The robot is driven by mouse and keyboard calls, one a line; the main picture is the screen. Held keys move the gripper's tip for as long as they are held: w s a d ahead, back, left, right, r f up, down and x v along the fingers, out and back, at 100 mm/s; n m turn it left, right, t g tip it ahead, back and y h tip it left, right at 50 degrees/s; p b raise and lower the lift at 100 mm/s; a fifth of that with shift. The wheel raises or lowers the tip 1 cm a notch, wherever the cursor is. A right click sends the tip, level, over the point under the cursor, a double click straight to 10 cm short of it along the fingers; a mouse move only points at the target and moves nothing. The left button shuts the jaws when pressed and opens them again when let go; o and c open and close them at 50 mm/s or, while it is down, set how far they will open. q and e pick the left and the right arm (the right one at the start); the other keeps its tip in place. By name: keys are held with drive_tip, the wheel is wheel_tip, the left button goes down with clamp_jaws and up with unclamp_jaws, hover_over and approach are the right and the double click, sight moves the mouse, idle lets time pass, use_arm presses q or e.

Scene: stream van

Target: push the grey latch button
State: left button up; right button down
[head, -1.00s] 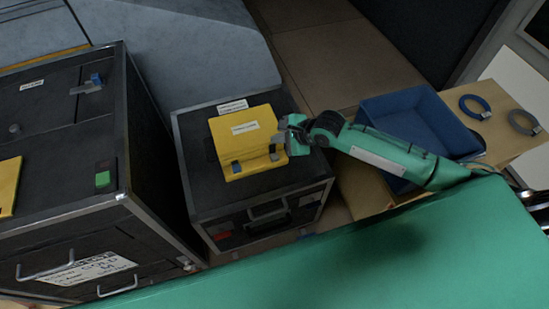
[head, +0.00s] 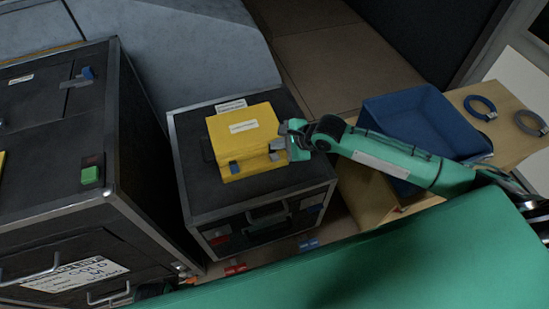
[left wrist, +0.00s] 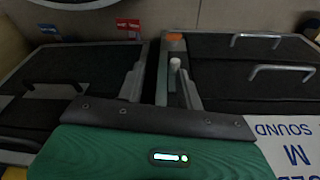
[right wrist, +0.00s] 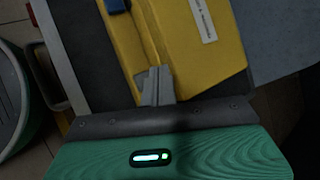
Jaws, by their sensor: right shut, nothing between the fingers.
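A yellow case (head: 246,140) with a white label lies on a black flight case. Its front edge carries a blue latch button (head: 235,168) on the left and a grey latch button (head: 277,146) on the right, partly hidden by my gripper. My right gripper (head: 284,143) is shut and empty at the case's right front corner, close to the grey button; I cannot tell whether they touch. In the right wrist view the closed fingertips (right wrist: 158,82) lie over the yellow case's edge. My left gripper (left wrist: 157,80) is open and empty; it is outside the head view.
The black flight case (head: 195,185) has bare margin around the yellow case. A larger black case (head: 40,205) with a green button (head: 90,175) stands left. A blue bin (head: 420,120) stands right, near two rings on a wooden surface. My green body fills the bottom.

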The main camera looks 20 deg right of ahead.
sight(272, 155)
use_arm(q)
drive_tip(key=shift+w+r, duration=0.1)
drive_tip(key=shift+r, duration=0.4)
use_arm(e)
drive_tip(key=shift+f, duration=1.4)
idle(0.4)
drive_tip(key=shift+f+p, duration=0.2)
drive_tip(key=shift+p, duration=0.2)
use_arm(q)
drive_tip(key=shift+r, duration=0.45)
use_arm(e)
drive_tip(key=shift+f, duration=0.2)
